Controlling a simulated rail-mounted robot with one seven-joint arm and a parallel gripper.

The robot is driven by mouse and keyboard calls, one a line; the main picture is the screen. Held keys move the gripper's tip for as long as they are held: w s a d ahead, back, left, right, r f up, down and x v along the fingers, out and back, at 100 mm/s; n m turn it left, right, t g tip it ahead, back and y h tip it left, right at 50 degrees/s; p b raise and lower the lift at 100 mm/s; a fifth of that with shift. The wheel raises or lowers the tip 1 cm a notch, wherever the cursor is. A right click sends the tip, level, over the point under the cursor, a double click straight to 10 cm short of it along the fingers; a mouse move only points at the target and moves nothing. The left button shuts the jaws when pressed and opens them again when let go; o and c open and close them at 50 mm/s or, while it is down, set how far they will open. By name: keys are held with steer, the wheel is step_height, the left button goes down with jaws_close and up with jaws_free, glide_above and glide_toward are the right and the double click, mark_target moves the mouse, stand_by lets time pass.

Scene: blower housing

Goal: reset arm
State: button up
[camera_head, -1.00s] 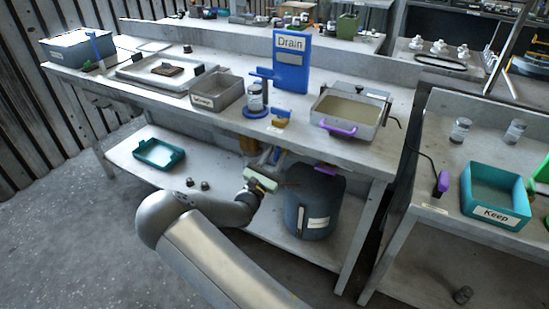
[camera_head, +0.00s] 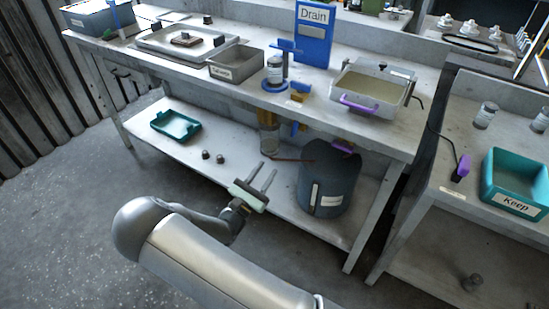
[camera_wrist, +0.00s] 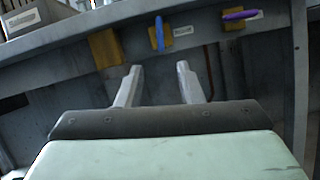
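My gripper (camera_head: 265,176) is in front of the workbench, just off the front edge of its lower shelf (camera_head: 245,195). Its two fingers stand apart with nothing between them. In the wrist view, my gripper (camera_wrist: 158,85) also shows open and empty, pointing at the underside of the bench, with a yellow bracket (camera_wrist: 106,48), a blue hook (camera_wrist: 160,33) and a purple handle (camera_wrist: 240,15) beyond it. My arm comes in from the bottom of the head view.
A dark bin (camera_head: 328,185) stands on the lower shelf right of my gripper. A clear cylinder (camera_head: 269,140) hangs below the bench. A teal tray (camera_head: 176,126) and two small dark parts lie left. The right bench holds a teal Keep bin (camera_head: 515,185). Open floor lies left.

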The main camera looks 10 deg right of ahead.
steer(key=shift+v, duration=0.95)
steer(key=s+d+r+m+g+y+p, duration=0.1)
steer(key=s+d+r+m+g+p, duration=0.1)
steer(key=s+d+r+m+g, duration=0.55)
steer(key=s+d+r+m+g+p, duration=0.25)
steer(key=s+d+m+g, duration=0.25)
steer(key=d+m+g, duration=0.4)
steer(key=s+a+r+m+y+p, duration=0.3)
steer(key=s+r+m+y, duration=0.1)
steer(key=s+r+y, duration=0.2)
steer(key=s+a+r+m+y+p, duration=0.3)
steer(key=s+r+m+y, duration=0.1)
steer(key=s+r+y, duration=0.3)
steer(key=shift+s+r+y, duration=0.25)
steer(key=shift+s+y, duration=0.45)
steer(key=shift+s, duration=0.2)
